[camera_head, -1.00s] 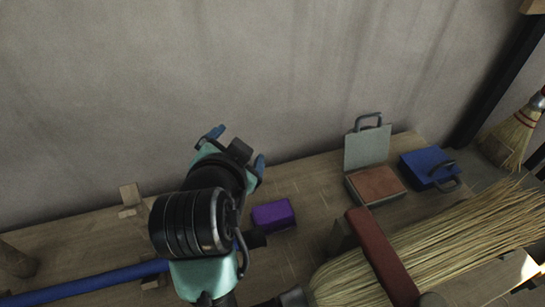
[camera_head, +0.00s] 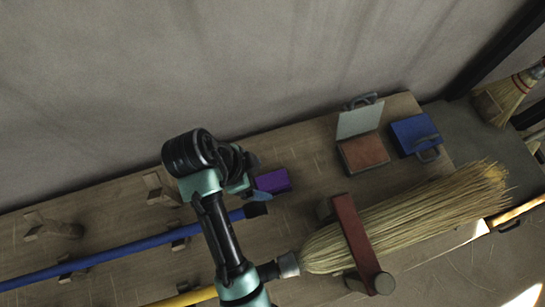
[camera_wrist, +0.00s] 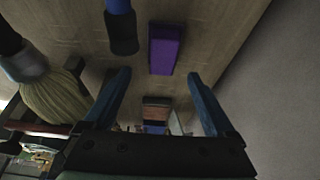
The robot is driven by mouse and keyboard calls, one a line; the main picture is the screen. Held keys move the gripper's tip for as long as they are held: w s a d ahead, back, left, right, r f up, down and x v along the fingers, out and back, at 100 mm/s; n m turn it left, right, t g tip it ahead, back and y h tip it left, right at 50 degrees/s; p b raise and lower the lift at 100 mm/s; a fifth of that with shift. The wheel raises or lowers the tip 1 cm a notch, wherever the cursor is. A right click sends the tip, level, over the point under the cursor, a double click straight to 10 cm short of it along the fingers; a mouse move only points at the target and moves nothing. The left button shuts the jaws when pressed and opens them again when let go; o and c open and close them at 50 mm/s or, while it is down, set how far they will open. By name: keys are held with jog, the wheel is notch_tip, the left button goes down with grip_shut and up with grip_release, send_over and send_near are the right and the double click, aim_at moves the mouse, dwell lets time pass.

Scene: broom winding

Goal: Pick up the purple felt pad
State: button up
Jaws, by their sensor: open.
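The purple felt pad (camera_head: 273,181) is a small purple block lying on the wooden bench, just right of my gripper (camera_head: 255,178) in the head view. In the wrist view the pad (camera_wrist: 164,49) lies beyond my gripper (camera_wrist: 160,80), in line with the gap between its two blue fingers. The fingers stand wide apart with nothing between them. The pad appears apart from both fingers. In the head view my wrist hides much of the gripper.
A blue pole (camera_head: 130,247) with a black end lies close to the pad. A straw broom (camera_head: 410,222) under a red bar (camera_head: 350,226) lies to the right. An open box (camera_head: 362,152) and a blue case (camera_head: 415,135) stand farther right. The wall (camera_head: 200,70) is behind.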

aim_at(272, 181)
jog(key=x, duration=0.8)
jog(key=shift+w+f, duration=0.2)
jog(key=shift+f, duration=0.1)
jog(key=shift+c, duration=0.2)
jog(key=c, duration=1.1)
notch_tip(272, 181, up, 10)
jog(key=shift+r, duration=0.1)
jog(key=o, duration=0.6)
jog(key=c, duration=0.4)
